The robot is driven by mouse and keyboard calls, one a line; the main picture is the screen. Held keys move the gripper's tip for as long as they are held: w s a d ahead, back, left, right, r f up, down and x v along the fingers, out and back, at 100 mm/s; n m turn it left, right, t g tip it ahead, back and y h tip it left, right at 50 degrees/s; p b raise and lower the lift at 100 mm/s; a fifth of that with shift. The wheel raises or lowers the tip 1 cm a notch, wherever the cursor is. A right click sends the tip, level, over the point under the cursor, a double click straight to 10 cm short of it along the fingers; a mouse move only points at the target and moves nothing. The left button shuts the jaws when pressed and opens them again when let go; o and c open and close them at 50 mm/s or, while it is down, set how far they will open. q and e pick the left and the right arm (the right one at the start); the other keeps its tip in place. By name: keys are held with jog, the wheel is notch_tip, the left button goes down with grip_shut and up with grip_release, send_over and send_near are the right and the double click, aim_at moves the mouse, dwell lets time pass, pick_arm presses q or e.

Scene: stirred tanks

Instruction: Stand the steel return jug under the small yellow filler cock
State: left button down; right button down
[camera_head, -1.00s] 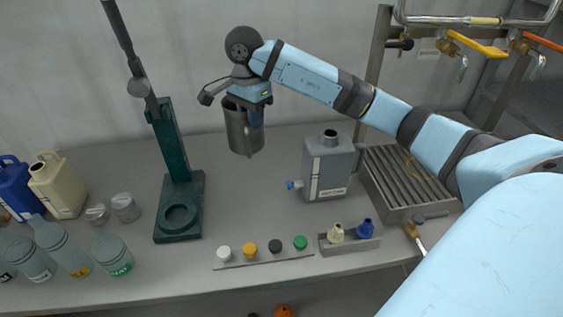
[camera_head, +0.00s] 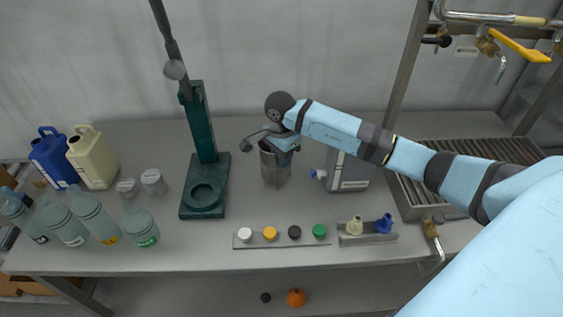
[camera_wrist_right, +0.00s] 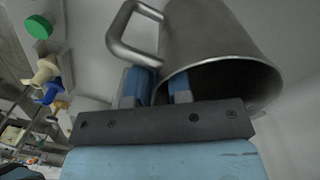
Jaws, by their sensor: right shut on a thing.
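The steel return jug (camera_head: 275,170) is a grey metal cylinder over the middle of the bench, left of the grey canister. My right gripper (camera_head: 283,143) is at its top, shut on the jug's wall by the rim. In the right wrist view the jug (camera_wrist_right: 205,45) shows its open mouth and loop handle, with the blue fingers (camera_wrist_right: 160,88) at the rim. The jug looks upright; I cannot tell whether its base touches the bench. A tap with a yellow lever (camera_head: 520,47) hangs from the pipe at upper right, well away from the jug. My left gripper is out of view.
The grey canister (camera_head: 349,172) is partly behind my right arm. A slatted drain tray (camera_head: 413,205) is at right. A green stand (camera_head: 206,150) is left of the jug. A row of caps (camera_head: 283,243) lies in front. Several bottles (camera_head: 88,213) stand at left.

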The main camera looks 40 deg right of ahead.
aim_at(271, 172)
jog(key=shift+f, duration=1.3)
jog(key=shift+f, duration=0.15)
jog(key=c, duration=1.1)
grip_release()
jog(key=shift+o, duration=0.2)
